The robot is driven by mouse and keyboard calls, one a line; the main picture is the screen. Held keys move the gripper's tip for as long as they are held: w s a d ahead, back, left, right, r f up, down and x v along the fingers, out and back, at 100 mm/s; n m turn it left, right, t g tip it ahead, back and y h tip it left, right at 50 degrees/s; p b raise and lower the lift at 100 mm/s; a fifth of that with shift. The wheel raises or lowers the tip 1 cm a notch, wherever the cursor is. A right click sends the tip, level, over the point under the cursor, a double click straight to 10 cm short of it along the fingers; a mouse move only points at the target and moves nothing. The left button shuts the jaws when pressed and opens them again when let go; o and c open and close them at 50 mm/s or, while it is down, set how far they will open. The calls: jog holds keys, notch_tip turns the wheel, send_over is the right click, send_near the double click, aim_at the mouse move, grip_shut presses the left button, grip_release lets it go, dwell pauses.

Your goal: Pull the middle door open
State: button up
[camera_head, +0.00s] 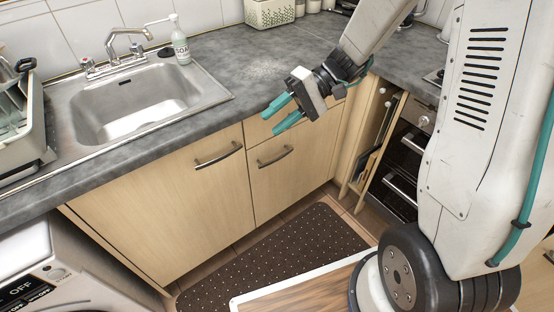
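A light wood door (290,190) stands between a wider wood door (160,215) on its left and a narrow open unit (365,150) on its right. It looks shut, with a bar handle (275,157) near its top edge. The wider door has its own bar handle (218,156) and looks shut too. My gripper (271,124) has two teal fingers, spread apart with nothing between them. In the picture it is above the handle of the door between, near the counter edge, pointing down and left. The fingers do not appear to touch the handle.
The grey counter (255,60) runs above the doors, with a sink (140,105), a soap bottle (180,45) and a dish rack (22,130). A dark dotted mat (290,245) lies on the floor before the doors. A washing machine (80,275) stands at lower left.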

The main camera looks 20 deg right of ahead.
jog(key=w+d+f+m+t+y, duration=0.2)
jog(key=w+f+m+t+y, duration=0.15)
jog(key=w+f, duration=0.5)
jog(key=m+t+h, duration=0.5)
jog(key=m+t, duration=0.2)
jog(key=t, duration=0.6)
send_near(278, 159)
jog(key=x, duration=0.3)
jog(key=shift+y, duration=0.25)
jog(key=x, duration=0.7)
jog(key=shift+w+f, duration=0.15)
grip_shut()
